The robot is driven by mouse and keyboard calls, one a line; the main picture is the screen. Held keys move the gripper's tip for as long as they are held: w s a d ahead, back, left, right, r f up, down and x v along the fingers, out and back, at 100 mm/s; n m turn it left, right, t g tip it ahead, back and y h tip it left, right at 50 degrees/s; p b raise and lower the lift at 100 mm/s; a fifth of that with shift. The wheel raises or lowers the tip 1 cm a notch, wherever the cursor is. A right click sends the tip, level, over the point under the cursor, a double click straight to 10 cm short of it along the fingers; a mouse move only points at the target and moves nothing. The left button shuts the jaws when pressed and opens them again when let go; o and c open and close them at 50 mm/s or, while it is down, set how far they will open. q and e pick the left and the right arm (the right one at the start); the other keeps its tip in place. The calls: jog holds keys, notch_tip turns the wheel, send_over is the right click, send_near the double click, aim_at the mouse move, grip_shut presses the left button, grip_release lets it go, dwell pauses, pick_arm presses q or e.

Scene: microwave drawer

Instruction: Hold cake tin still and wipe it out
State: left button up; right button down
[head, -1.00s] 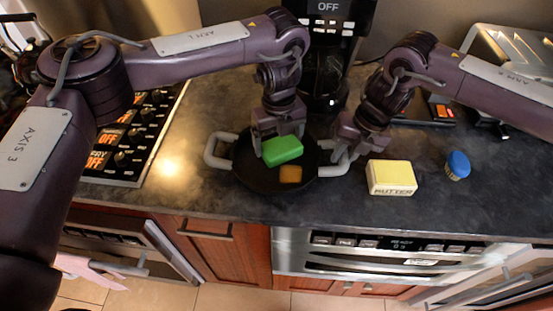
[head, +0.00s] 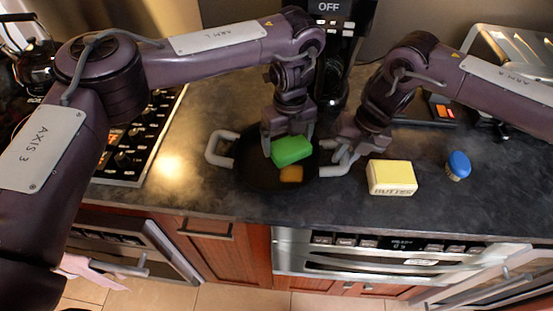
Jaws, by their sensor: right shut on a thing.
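The cake tin (head: 250,172) is a dark round pan with two light grey handles, resting on the counter. A small orange patch or piece (head: 291,174) lies on its floor. My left gripper (head: 289,143) is over the tin, shut on a green sponge (head: 292,152). The sponge is in the tin's area; whether it touches the floor is hard to tell. My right gripper (head: 347,152) is shut on the tin's right handle (head: 334,170). The left handle (head: 217,150) is free. Part of the tin's far rim is hidden by my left gripper.
A yellow butter block (head: 391,177) and a blue-capped small item (head: 458,164) stand right of the tin. A black coffee maker (head: 333,60) is behind. The stove controls (head: 135,140) are left. The counter's front edge is close below the tin.

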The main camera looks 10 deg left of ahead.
pick_arm(q)
jog(key=shift+d+r, duration=0.35)
jog(key=shift+d, duration=0.25)
jog(key=shift+r, duration=0.4)
jog(key=shift+w+a, duration=0.1)
jog(key=c, duration=1.1)
jog(key=shift+a+f, duration=0.2)
jog(key=shift+a, duration=0.55)
jog(key=shift+a+f, duration=0.15)
jog(key=shift+a, duration=0.55)
jog(key=shift+c, duration=0.3)
jog(key=shift+d+f, duration=0.25)
jog(key=shift+d, duration=1)
jog(key=o, duration=1.2)
jog(key=shift+d, duration=0.1)
